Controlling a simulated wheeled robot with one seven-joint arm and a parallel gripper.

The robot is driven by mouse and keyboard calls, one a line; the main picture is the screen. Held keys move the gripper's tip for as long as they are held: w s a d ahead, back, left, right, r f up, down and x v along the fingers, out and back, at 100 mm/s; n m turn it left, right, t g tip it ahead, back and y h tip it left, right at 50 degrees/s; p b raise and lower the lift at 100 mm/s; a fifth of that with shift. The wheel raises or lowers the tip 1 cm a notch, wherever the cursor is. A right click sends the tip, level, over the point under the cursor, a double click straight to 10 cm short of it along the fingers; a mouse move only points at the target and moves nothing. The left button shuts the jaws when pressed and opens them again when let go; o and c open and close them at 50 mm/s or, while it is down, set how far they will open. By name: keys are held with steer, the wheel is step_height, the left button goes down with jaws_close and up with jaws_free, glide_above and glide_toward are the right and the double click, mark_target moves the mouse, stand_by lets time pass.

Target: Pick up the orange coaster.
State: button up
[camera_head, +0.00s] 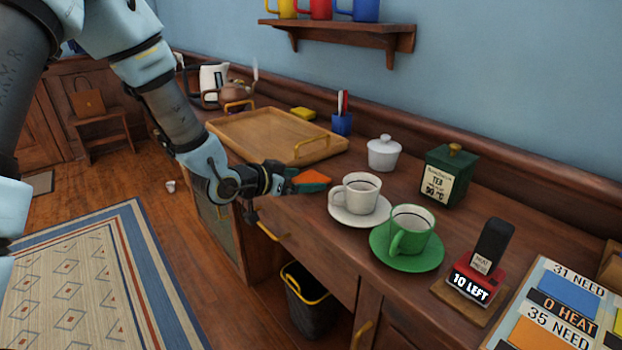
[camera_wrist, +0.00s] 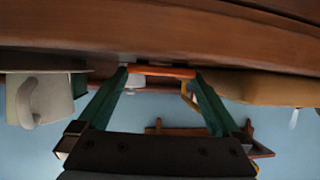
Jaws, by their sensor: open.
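The orange coaster (camera_head: 313,176) lies on the wooden counter, left of the white cup (camera_head: 358,189) on its saucer. In the wrist view, the coaster (camera_wrist: 162,71) appears as a thin orange strip edge-on between the tips of my two green fingers. My gripper (camera_head: 305,182) is low at the counter's front edge, right at the coaster; in the wrist view (camera_wrist: 162,74) its fingers are spread, one on each side of the coaster. It is open. Whether a finger touches the coaster cannot be told.
A wooden tray (camera_head: 223,125) with yellow handles lies behind and left. A green cup (camera_head: 412,230) on a green saucer (camera_head: 432,257) stands to the right. A white lidded pot (camera_head: 384,153), green tea box (camera_head: 449,175) and blue pen holder (camera_head: 342,124) stand farther back.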

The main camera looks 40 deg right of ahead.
steer(key=shift+d+f, duration=0.2)
steer(key=shift+d, duration=0.15)
steer(key=shift+c, duration=0.2)
steer(key=c, duration=1)
